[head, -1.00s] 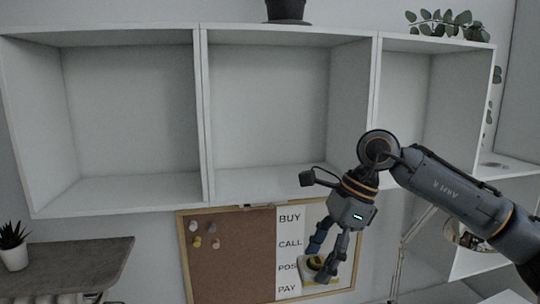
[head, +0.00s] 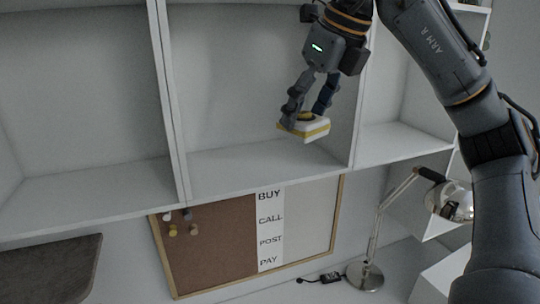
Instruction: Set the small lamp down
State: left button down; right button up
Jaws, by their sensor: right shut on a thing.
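My right gripper (head: 307,116) comes in from the top right in the head view and points down. It is shut on a small white and yellow thing (head: 314,130), which looks to be the small lamp. The small lamp is held in the air in front of the middle shelf compartment (head: 240,170), above its floor in the picture. I cannot tell how far inside the compartment it is. The fingers hide part of its top. My left gripper is not in view.
Left (head: 85,190) and right (head: 405,140) compartments flank the middle one; the visible floors look empty. Below hangs a corkboard (head: 215,245) with a written list. A silver desk lamp (head: 371,275) stands at the lower right, near my right arm.

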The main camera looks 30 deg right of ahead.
jog(key=w+f, duration=0.4)
jog(key=w, duration=0.1)
jog(key=w+a+f+b, duration=0.1)
jog(key=w+f, duration=0.1)
jog(key=shift+w+f, duration=0.1)
jog(key=shift+w, duration=0.1)
jog(key=shift+w+f, duration=0.35)
jog(key=shift+f, duration=0.05)
jog(key=shift+x, duration=0.85)
jog(key=shift+f+p, duration=0.4)
jog(key=shift+f, duration=0.6)
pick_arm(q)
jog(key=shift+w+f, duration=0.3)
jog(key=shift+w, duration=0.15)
pick_arm(e)
jog(key=shift+s, duration=0.15)
